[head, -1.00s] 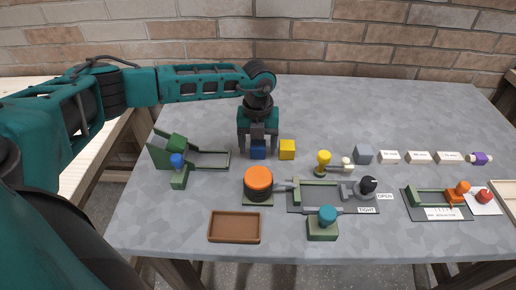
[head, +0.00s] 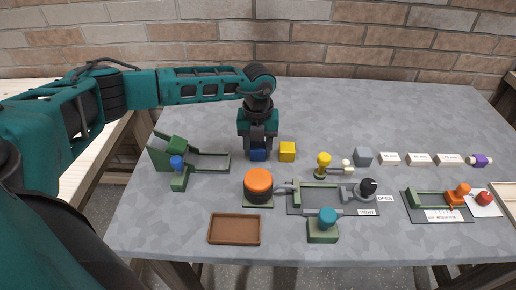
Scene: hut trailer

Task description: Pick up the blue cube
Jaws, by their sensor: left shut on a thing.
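The blue cube (head: 258,155) is on the grey table in the head view, left of centre and just left of a yellow cube (head: 287,151). My left gripper (head: 258,149) points down over the blue cube and is shut on it, with its fingers at the cube's sides. The fingers and palm hide the cube's top. I cannot tell a gap between the cube and the table. My right gripper is not in view.
A green ramp fixture (head: 212,154) stands to the left. An orange knob (head: 258,182) and a brown tray (head: 234,229) are in front. A yellow-topped piece (head: 323,163) and a grey cube (head: 363,155) are to the right. The table's back is clear.

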